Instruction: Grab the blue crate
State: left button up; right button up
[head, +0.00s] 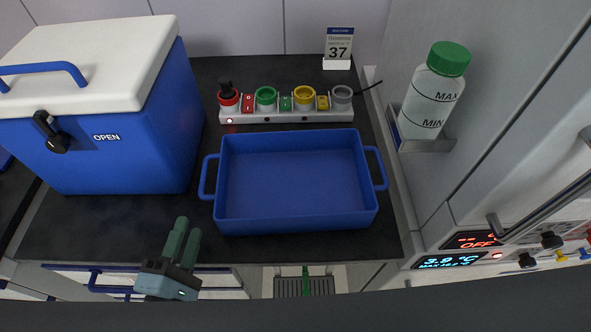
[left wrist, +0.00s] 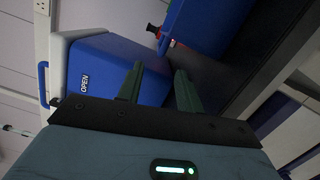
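The blue crate (head: 295,222) is an empty, shallow rectangular box with a handle on each short side. It stands upright on the dark countertop. Part of it shows at the top of the left wrist view (left wrist: 205,22). My left gripper (head: 188,226) is open and empty, with a clear gap between its green fingers. It is at the counter's front edge, to the left of and in front of the crate, apart from the crate's left handle (head: 208,177). In the left wrist view its fingers (left wrist: 160,70) point toward the counter. My right gripper is not in view.
A large blue cooler box (head: 130,150) with a white lid stands left of the crate. A white rack (head: 285,117) with coloured round pieces sits close behind it. A green-capped bottle (head: 433,95) is on a wall holder at right. Bare counter (head: 125,225) lies front left.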

aim_at(199, 200)
pick_arm(q)
jog(key=shift+w, duration=0.15)
jog(key=shift+w+d+r, duration=0.1)
jog(key=shift+w+r, duration=0.1)
jog(key=shift+w, duration=0.1)
jog(key=w, duration=0.3)
jog(key=w+d+p, duration=0.1)
jog(key=w, duration=0.1)
jog(key=shift+w, duration=0.4)
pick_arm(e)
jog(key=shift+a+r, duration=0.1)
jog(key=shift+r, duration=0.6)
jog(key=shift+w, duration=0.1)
